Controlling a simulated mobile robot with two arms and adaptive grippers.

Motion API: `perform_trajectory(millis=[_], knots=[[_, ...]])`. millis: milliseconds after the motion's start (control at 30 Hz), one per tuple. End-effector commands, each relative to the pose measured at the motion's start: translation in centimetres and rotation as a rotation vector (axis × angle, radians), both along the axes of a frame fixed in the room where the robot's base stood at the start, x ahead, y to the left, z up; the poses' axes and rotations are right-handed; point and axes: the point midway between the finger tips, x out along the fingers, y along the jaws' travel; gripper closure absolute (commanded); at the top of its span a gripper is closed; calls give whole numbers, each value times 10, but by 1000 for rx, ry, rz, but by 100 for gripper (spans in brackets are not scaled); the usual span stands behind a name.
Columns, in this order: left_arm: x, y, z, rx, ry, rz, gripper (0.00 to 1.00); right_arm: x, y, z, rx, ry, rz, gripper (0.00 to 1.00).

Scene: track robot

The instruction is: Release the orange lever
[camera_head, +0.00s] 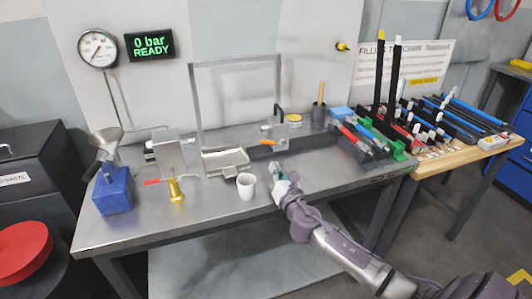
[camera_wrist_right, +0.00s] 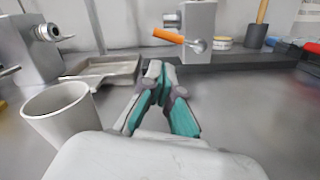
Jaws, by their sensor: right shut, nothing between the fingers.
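The orange lever (camera_head: 267,142) is a short orange handle on a grey metal block (camera_head: 279,134) at the back middle of the steel table. In the right wrist view the orange lever (camera_wrist_right: 168,35) points left from a round metal joint on the block (camera_wrist_right: 198,30). My right gripper (camera_head: 279,170) is in front of the lever, apart from it, over the table's front part. In the right wrist view its teal-padded fingers (camera_wrist_right: 158,72) meet at the tips, with nothing between them. My left gripper is not in view.
A white cup (camera_head: 246,187) stands just left of my right gripper. A metal tray (camera_head: 226,163) lies behind the cup. A brass piece (camera_head: 176,191) and a blue container (camera_head: 113,192) stand farther left. Tool racks (camera_head: 366,139) fill the right end.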

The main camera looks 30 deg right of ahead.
Motion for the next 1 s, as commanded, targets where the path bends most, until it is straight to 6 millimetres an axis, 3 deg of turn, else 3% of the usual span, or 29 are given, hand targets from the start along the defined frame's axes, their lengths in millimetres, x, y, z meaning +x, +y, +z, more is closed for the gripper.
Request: perform_trajectory(millis=[200, 433, 633, 1000], knots=[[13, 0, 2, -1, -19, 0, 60, 40, -10, 4, 1, -2, -1, 100], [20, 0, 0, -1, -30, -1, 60, 73, -19, 3, 2, -1, 0, 100], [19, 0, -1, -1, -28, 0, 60, 84, -21, 4, 2, -1, 2, 100], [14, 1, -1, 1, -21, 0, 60, 84, -21, 5, 4, -1, 1, 100]])
